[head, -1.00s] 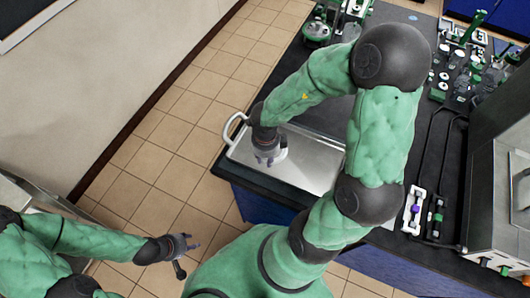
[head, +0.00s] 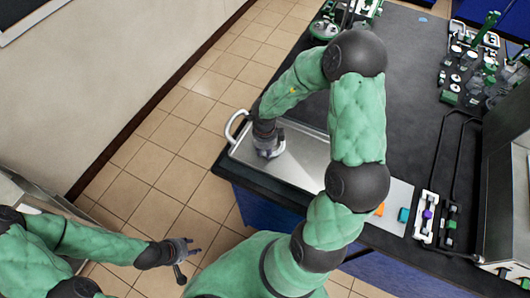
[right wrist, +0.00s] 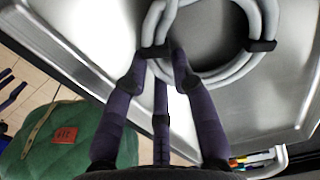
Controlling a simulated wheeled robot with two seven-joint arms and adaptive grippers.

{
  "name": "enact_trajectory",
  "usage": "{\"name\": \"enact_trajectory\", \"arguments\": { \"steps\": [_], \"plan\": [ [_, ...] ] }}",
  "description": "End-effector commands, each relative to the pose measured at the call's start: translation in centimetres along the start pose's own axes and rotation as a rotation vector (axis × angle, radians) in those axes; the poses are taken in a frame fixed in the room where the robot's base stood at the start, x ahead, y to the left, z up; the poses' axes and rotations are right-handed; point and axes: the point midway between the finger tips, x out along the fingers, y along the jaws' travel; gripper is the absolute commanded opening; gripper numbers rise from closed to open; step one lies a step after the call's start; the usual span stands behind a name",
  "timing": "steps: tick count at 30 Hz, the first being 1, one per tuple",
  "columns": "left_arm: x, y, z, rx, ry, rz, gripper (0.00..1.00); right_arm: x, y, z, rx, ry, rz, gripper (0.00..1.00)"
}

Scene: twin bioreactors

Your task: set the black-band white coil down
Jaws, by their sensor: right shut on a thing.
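The white coil (right wrist: 262,22) with black bands shows in the right wrist view, over the metal tray (right wrist: 100,27). One black band (right wrist: 156,51) sits between the fingertips of my right gripper (right wrist: 159,68), which is shut on the coil. Whether the coil touches the tray is hard to tell. In the head view my right gripper (head: 268,150) is low over the left part of the tray (head: 304,160), and the coil is hidden there. My left gripper (head: 190,248) is empty and open, over the floor at the lower left.
The tray has a white handle (head: 232,123) and lies at the left end of the dark bench (head: 415,60). An orange block (head: 379,209) and a teal block (head: 403,215) are to its right. Racks of parts (head: 470,65) stand at the back right.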

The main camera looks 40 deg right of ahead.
Motion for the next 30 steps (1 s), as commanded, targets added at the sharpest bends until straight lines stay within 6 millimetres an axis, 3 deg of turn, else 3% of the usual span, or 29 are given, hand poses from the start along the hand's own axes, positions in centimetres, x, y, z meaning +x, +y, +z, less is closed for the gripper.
{"name": "enact_trajectory", "arguments": {
  "steps": [11, 12, 14, 26, 30],
  "plan": [
    [-0.2, 0.1, 0.0, 0.0, 0.001, 0.0, 0.4, 0.2, -0.1, 0.1, -0.001, -0.001, -0.002, 0.0],
    [-0.1, 0.1, 0.0, 0.0, 0.001, 0.0, 0.4, 0.3, -0.1, 0.1, -0.001, -0.002, -0.002, 0.32],
    [-0.1, 0.0, 0.0, 0.0, 0.001, 0.0, 0.4, 0.3, -0.1, 0.1, -0.001, -0.002, -0.002, 0.49],
    [0.0, 0.0, 0.0, 0.0, 0.001, 0.0, 0.4, 0.0, -0.1, 0.1, 0.0, -0.003, -0.002, 0.5],
    [-0.9, 0.3, 0.0, 0.0, 0.0, 0.0, 0.4, -1.8, -0.1, 0.1, 0.0, -0.003, -0.003, 0.5]
  ]
}}
